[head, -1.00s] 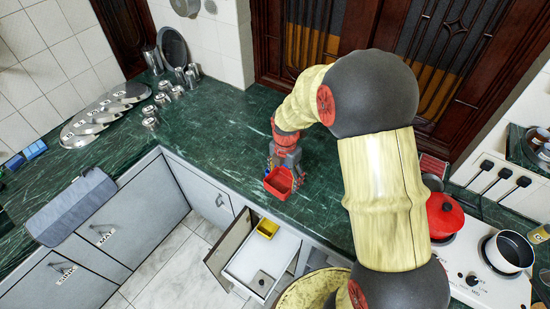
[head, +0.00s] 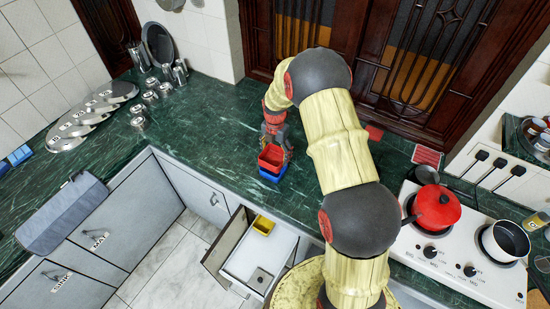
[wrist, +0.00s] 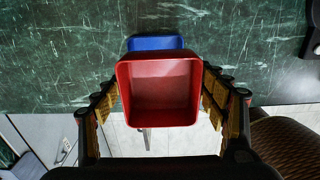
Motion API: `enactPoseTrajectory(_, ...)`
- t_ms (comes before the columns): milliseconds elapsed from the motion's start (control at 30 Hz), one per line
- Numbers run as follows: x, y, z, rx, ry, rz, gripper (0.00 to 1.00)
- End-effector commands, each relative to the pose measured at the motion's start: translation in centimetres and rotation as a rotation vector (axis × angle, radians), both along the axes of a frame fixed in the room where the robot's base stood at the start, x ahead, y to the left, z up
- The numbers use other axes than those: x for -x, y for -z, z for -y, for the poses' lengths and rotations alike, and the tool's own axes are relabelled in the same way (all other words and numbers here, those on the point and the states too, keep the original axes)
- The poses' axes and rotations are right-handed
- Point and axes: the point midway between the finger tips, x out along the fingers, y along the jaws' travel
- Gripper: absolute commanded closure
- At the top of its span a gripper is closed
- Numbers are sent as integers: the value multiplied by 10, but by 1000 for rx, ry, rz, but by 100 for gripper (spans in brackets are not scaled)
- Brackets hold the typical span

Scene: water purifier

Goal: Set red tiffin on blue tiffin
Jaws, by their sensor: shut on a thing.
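The red tiffin (head: 271,158) is an open, square-rimmed box held in my gripper (head: 274,138). In the wrist view the red tiffin (wrist: 160,80) sits between the two fingers (wrist: 160,100), which press on its sides. The blue tiffin (head: 272,176) is on the green counter near its front edge, directly below the red one in the head view. In the wrist view the blue tiffin (wrist: 155,42) shows past the red one's upper rim, offset from it and partly hidden. I cannot tell whether the two touch.
An open drawer (head: 237,267) with a yellow box (head: 263,225) is below the counter edge. A stove (head: 455,262) with a red pot (head: 436,206) and a pan (head: 506,241) stands at right. Steel plates and cups (head: 139,122) are at left. The counter (head: 215,135) left of my gripper is clear.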

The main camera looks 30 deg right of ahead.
Motion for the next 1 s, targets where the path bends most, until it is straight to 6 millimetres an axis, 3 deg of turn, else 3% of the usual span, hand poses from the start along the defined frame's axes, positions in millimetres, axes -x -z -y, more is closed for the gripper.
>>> enactPoseTrajectory(300, -13, 17, 6, 0, 1, 0, 55)
enactPoseTrajectory(500, -13, 44, 6, 0, 1, -1, 55)
enactPoseTrajectory(900, -13, 51, 6, 0, 1, 1, 55)
enactPoseTrajectory(933, -13, 51, 6, 0, 1, 0, 27)
enactPoseTrajectory(1000, -13, 50, 6, 0, 1, 0, 23)
